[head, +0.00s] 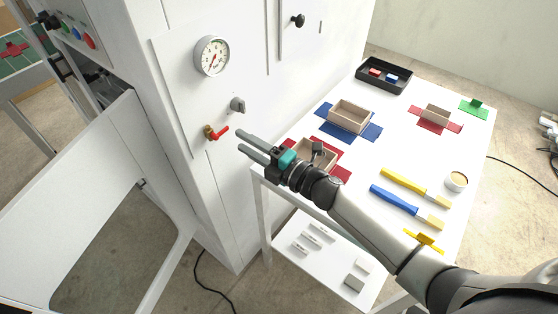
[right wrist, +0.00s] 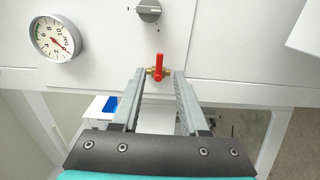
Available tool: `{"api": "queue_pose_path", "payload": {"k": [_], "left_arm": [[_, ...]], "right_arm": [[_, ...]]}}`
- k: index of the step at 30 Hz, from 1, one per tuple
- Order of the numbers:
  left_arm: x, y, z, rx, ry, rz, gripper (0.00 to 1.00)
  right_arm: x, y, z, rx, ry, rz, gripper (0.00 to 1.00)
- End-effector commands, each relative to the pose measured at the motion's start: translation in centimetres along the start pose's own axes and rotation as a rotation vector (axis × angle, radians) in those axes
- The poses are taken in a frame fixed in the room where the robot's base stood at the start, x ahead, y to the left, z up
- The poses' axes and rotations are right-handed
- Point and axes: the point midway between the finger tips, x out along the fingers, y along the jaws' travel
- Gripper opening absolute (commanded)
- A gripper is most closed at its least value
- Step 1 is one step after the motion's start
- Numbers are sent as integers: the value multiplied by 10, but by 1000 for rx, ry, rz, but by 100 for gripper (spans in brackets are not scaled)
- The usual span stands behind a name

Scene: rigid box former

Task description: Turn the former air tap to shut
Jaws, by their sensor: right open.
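The air tap has a brass body and a red lever handle (head: 219,133), and sits low on the white cabinet front. In the right wrist view the red handle (right wrist: 160,66) points up the picture from the brass body. My right gripper (head: 241,141) is open and empty, its fingers pointing at the tap, with a gap between them and the handle in the head view. In the right wrist view the tap appears between the two fingertips (right wrist: 159,74), beyond them. My left gripper is not in view.
A grey knob (head: 238,105) and a round pressure gauge (head: 212,56) are on the cabinet above the tap. A white table (head: 395,150) with box blanks, trays and brushes stands right of the cabinet. An open white panel (head: 85,190) is at left.

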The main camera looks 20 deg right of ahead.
Motion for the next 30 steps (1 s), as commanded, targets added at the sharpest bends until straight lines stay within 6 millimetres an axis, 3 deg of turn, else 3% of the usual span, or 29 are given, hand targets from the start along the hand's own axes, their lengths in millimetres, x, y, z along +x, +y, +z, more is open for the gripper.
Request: {"api": "queue_pose_path", "payload": {"k": [9,15,21,30], "left_arm": [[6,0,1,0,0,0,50],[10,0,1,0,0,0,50],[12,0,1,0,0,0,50],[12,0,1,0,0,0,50]], "right_arm": [[-60,-2,0,1,1,-3,44],[-87,-2,0,2,0,-1,44],[-101,0,0,0,1,0,44],[-103,0,0,0,0,0,44]]}}
